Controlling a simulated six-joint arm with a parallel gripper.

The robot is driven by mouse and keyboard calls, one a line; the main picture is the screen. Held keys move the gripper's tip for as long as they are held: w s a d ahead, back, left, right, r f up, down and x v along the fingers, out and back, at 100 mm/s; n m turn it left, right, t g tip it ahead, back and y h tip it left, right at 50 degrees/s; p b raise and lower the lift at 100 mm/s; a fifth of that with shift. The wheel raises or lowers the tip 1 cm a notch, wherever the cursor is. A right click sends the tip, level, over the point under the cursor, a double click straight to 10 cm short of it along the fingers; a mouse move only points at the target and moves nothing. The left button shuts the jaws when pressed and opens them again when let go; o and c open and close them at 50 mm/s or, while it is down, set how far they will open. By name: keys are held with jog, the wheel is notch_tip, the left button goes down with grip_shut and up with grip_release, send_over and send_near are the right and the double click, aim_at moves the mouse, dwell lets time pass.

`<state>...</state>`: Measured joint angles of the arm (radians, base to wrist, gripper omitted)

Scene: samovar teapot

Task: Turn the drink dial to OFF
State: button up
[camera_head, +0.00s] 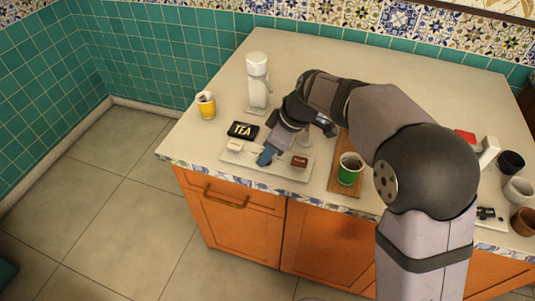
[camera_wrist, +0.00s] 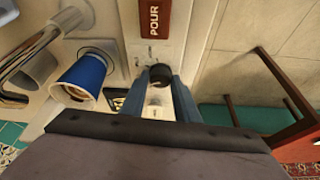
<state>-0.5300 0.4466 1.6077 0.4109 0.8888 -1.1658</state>
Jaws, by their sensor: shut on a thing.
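In the wrist view, a small dark round dial (camera_wrist: 166,88) sits on a pale panel (camera_wrist: 143,52). My gripper (camera_wrist: 161,84) is shut on the dial, with one blue finger on each side of it. A red-brown POUR piece (camera_wrist: 155,18) lies just beyond the dial. Small marks show on the panel near the dial, too small to read, so its setting cannot be told. In the head view, my gripper (camera_head: 267,157) is down at the white panel (camera_head: 283,172) near the counter's front edge. There the dial is hidden by the fingers.
Left of my gripper are a black TEA sign (camera_head: 243,130), a yellow cup (camera_head: 206,105) and a tall white dispenser (camera_head: 258,82). A green cup (camera_head: 349,169) stands on a wooden board (camera_head: 343,192) at right. The wrist view shows a blue cup (camera_wrist: 82,76) close at left.

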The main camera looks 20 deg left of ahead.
jog(key=n+g, duration=0.1)
jog(key=n, duration=0.1)
jog(key=n+g+p, duration=0.1)
jog(key=n, duration=0.2)
jog(key=shift+w+n+h+p, duration=0.2)
jog(key=shift+n+h+p, duration=0.1)
jog(key=shift+w+n+g+h+p, duration=0.15)
jog(key=shift+n+g+p, duration=0.25)
jog(key=shift+n+p, duration=0.55)
jog(key=shift+s+n+g+h+p, duration=0.1)
jog(key=shift+n+g+h+p, duration=0.25)
jog(key=shift+n, duration=1)
jog(key=shift+f, duration=0.1)
jog(key=o, duration=1)
jog(key=shift+w, duration=0.1)
